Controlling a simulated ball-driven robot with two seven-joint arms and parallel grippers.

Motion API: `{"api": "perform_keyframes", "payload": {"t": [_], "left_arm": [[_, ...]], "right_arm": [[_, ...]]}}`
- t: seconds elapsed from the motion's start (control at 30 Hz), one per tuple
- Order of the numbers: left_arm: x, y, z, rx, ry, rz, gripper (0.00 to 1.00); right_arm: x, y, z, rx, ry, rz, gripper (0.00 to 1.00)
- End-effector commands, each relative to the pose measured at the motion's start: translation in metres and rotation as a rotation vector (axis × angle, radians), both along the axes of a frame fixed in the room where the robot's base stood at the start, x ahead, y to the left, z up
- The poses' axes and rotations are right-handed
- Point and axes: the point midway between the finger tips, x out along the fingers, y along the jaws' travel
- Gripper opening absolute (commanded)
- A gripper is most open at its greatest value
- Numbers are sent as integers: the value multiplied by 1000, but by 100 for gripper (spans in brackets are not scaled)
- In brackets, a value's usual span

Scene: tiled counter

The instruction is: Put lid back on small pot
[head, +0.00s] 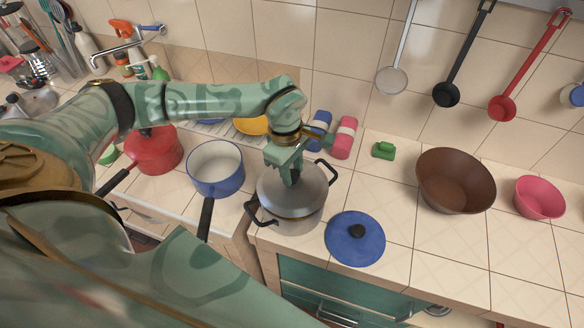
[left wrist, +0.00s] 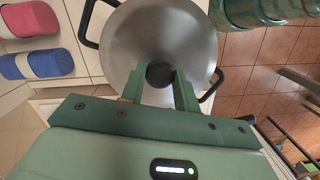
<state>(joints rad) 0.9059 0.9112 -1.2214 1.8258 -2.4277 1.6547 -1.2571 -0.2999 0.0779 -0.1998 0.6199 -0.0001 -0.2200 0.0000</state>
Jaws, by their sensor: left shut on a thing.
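My left gripper (head: 293,178) is shut on the black knob (left wrist: 160,75) of a steel lid (head: 283,200), coming down from above. The lid lies flat over the steel pot (head: 292,224) with two black handles; I cannot tell whether it is fully seated. The lid also fills the middle of the left wrist view (left wrist: 182,30). A blue saucepan (head: 217,185), white inside, stands uncovered to the left, its dark handle pointing toward me. A blue lid (head: 342,246) with a black knob lies on the counter to the right of the steel pot. My right gripper is not in view.
A red pot (head: 155,155) stands at the left, partly behind my arm. Blue (head: 320,130) and pink (head: 344,138) rolls and a green item (head: 383,151) lie behind. Brown (head: 456,182) and pink (head: 540,198) bowls stand right. The counter between blue lid and brown bowl is clear.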

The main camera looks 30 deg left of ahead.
Motion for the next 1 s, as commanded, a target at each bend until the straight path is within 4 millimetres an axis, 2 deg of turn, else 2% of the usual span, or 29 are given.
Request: {"api": "perform_keyframes", "payload": {"t": [0.47,0.5,0.57,0.77,0.83,0.87,1.0], "left_arm": [[0,0,0,0,-1,0,0],[0,0,0,0,-1,0,39],[0,0,0,0,-1,0,56],[0,0,0,0,0,0,56],[0,0,0,0,0,0,73],[0,0,0,0,0,0,78],[0,0,-1,0,0,0,78]], "right_arm": [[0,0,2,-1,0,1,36],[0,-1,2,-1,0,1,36],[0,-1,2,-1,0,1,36],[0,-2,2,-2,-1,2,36],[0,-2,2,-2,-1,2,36],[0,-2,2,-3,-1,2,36],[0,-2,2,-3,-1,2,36]]}}
